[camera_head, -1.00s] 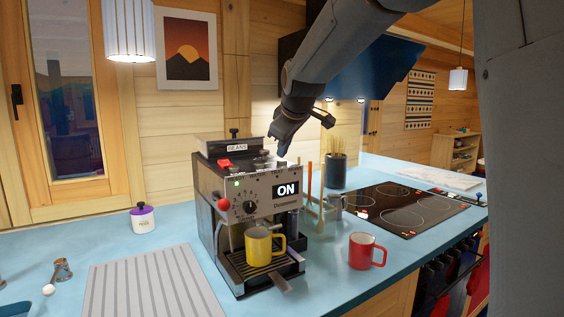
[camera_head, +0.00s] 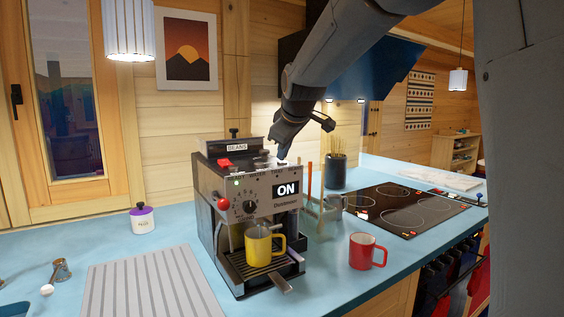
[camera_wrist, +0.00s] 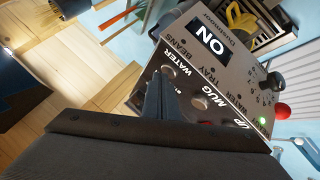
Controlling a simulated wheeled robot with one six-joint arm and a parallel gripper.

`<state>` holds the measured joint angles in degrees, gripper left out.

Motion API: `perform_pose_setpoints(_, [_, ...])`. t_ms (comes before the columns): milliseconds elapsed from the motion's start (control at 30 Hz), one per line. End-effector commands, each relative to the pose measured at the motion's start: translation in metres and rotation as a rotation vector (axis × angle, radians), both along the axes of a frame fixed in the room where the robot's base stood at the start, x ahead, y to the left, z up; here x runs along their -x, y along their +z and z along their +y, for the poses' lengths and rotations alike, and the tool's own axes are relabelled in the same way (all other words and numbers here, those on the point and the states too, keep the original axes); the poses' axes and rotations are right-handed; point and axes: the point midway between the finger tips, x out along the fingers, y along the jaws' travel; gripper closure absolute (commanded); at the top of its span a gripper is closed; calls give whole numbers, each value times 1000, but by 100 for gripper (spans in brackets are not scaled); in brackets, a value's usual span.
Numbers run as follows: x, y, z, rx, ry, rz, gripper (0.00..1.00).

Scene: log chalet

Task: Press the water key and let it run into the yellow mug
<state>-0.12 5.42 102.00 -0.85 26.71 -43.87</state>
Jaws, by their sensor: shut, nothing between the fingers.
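The coffee machine (camera_head: 232,205) stands on the counter with its display reading ON. The yellow mug (camera_head: 258,250) stands upright on its drip tray (camera_head: 240,277), under the spout area. A pale grey patch shows at the mug's upper part; I cannot tell whether it is running water. My gripper (camera_head: 282,156) is shut and empty, pointing down at the machine's top front edge. In the wrist view my fingertips (camera_wrist: 159,76) are beside the round key (camera_wrist: 169,72) by the WATER label. I cannot tell whether they touch or press it.
A red mug (camera_head: 362,252) stands on the blue counter right of the machine. The black hob (camera_head: 405,208) and a pot of sticks (camera_head: 336,172) are behind it. A striped mat (camera_head: 150,285) and a purple-lidded jar (camera_head: 142,218) are to the left.

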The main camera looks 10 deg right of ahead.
Motion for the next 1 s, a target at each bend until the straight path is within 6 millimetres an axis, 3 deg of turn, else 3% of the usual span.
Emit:
perform_pose_setpoints(467, [0, -2, 0, 0, 0, 1, 100])
perform_pose_setpoints(1000, [0, 19, 0, 0, 0, 1, 100])
